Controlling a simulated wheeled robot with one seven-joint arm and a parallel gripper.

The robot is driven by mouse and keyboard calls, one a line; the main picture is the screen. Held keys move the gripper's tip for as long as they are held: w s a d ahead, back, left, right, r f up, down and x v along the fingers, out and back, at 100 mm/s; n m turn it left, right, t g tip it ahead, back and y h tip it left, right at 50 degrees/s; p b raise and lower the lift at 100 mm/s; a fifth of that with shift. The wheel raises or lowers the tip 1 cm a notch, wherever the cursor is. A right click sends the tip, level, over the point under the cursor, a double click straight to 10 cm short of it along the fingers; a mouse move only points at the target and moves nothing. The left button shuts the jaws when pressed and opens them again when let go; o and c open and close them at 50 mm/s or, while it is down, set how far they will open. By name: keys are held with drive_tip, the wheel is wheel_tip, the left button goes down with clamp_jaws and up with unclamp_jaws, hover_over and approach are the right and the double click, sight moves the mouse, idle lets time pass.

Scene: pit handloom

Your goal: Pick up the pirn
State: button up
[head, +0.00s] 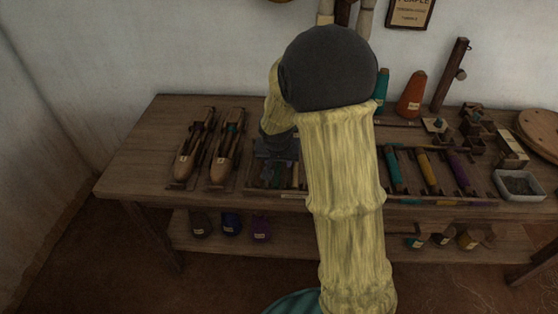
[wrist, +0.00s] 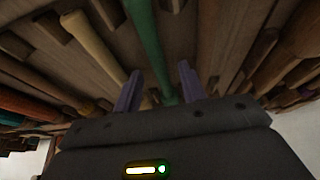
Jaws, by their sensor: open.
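In the wrist view a green pirn (wrist: 147,45) runs lengthwise from the top edge down toward the gap between the two fingers of my gripper (wrist: 160,70). The fingers are apart, with nothing visibly clamped. I cannot tell how far the pirn lies from the fingertips. A pale wooden pirn-like stick (wrist: 92,38) lies to its left. In the head view my gripper (head: 278,150) is over a low rack (head: 268,183) on the bench, left of my forearm. My arm hides much of that spot.
Two shuttles (head: 190,155) lie left of the rack on the wooden bench (head: 135,165). Teal, yellow and purple wound pieces (head: 428,172) lie to the right. A teal cone, an orange cone (head: 412,95) and a wooden post (head: 450,75) stand behind.

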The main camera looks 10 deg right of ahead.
sight(278, 163)
drive_tip(key=shift+a, duration=0.25)
drive_tip(key=shift+s, duration=0.1)
drive_tip(key=shift+c, duration=0.7)
drive_tip(key=shift+d, duration=0.1)
clamp_jaws()
drive_tip(key=shift+r, duration=0.15)
wheel_tip(278, 163, up, 10)
drive_tip(key=p, duration=0.3)
drive_tip(key=shift+p, duration=0.4)
drive_tip(key=shift+p, duration=0.35)
